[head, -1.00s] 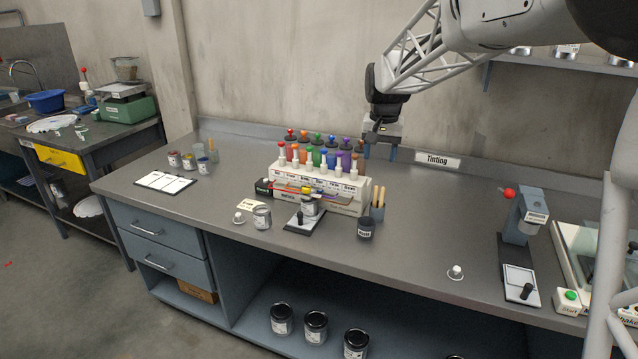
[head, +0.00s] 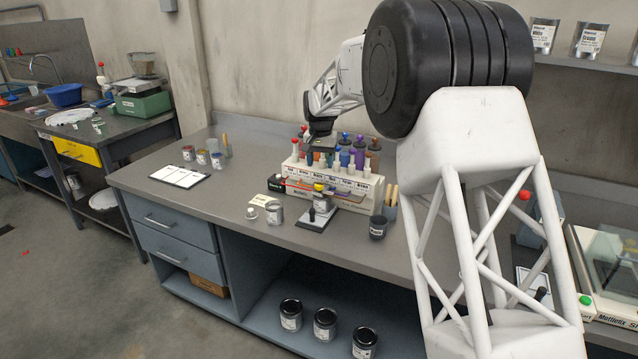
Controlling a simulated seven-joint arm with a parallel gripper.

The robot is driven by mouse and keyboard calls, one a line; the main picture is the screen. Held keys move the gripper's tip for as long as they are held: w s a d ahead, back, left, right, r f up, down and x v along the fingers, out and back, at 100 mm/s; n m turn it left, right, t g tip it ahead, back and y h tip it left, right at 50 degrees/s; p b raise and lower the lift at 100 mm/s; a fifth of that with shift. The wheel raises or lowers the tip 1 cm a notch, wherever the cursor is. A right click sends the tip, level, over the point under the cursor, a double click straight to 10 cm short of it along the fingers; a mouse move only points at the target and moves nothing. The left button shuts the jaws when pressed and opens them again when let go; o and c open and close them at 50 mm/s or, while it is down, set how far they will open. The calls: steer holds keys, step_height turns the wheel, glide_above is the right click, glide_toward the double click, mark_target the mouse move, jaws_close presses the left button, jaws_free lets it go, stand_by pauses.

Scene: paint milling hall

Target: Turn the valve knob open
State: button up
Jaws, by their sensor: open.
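The tint dispenser (head: 345,200) stands on the middle bench, a white unit with a labelled front. A yellow round piece (head: 319,187) shows low at the front, above a small can (head: 321,203). I cannot tell which of these is the valve knob. My gripper (head: 320,155) is open over the left part of the dispenser, close to the stem tops, and hides some; contact is unclear.
An open can (head: 276,214) stands left of the small can, and a dark cup (head: 378,227) to its right. Wooden sticks (head: 391,196) stand in a holder at the dispenser's right end. A clipboard (head: 180,176) lies farther left. My arm covers much of the right side.

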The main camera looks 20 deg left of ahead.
mark_target(319, 184)
steer(key=shift+a+f, duration=0.15)
steer(key=shift+a, duration=0.15)
steer(key=shift+f, duration=3.85)
steer(key=c, duration=0.9)
steer(key=shift+c, duration=0.2)
